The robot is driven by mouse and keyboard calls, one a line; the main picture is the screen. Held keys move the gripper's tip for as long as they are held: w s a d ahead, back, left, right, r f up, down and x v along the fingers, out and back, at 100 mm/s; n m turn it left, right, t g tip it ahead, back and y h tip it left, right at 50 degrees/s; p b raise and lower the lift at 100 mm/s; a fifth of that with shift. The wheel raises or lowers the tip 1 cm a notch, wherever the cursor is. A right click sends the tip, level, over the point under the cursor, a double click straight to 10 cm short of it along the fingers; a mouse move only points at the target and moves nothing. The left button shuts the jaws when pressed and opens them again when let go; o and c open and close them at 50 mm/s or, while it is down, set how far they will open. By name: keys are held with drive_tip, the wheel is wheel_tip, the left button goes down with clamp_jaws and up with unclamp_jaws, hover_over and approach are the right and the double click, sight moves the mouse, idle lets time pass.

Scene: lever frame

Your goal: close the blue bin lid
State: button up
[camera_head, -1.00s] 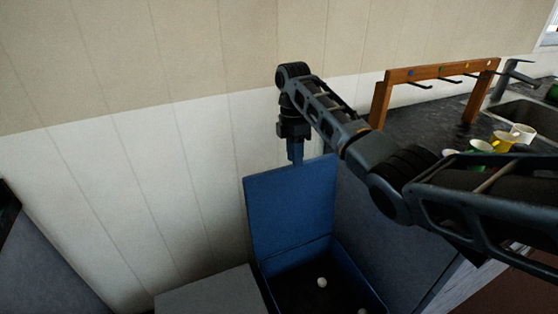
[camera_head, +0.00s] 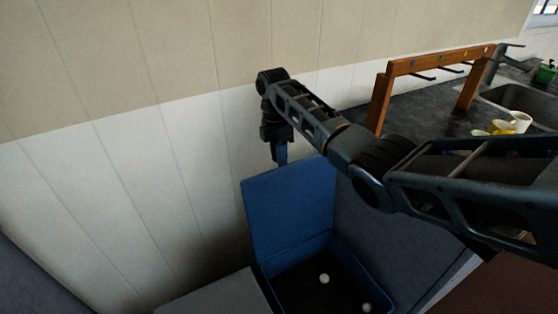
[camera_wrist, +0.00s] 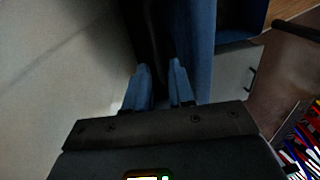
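The blue bin (camera_head: 340,262) stands low by the wall with its lid (camera_head: 290,208) standing open, nearly upright, hinged on the side toward the wall. My gripper (camera_head: 280,158) points down at the lid's top edge, near its middle, and seems to be on the wall side. In the wrist view, my gripper (camera_wrist: 159,68) has two blue fingers with a gap between them and nothing clearly held. The lid (camera_wrist: 200,45) runs close beside the right finger there; I cannot tell whether they touch. The hinge is not clear.
Small white balls (camera_head: 324,279) lie inside the bin. A grey box (camera_head: 218,294) stands left of it. A dark counter (camera_head: 440,110) with a wooden hook rack (camera_head: 383,88), cups (camera_head: 520,121) and a sink is at right. The pale wall (camera_head: 170,180) is close behind.

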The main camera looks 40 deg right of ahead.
drive_tip(key=shift+s+f, duration=0.2)
drive_tip(key=shift+f, duration=0.95)
clamp_jaws()
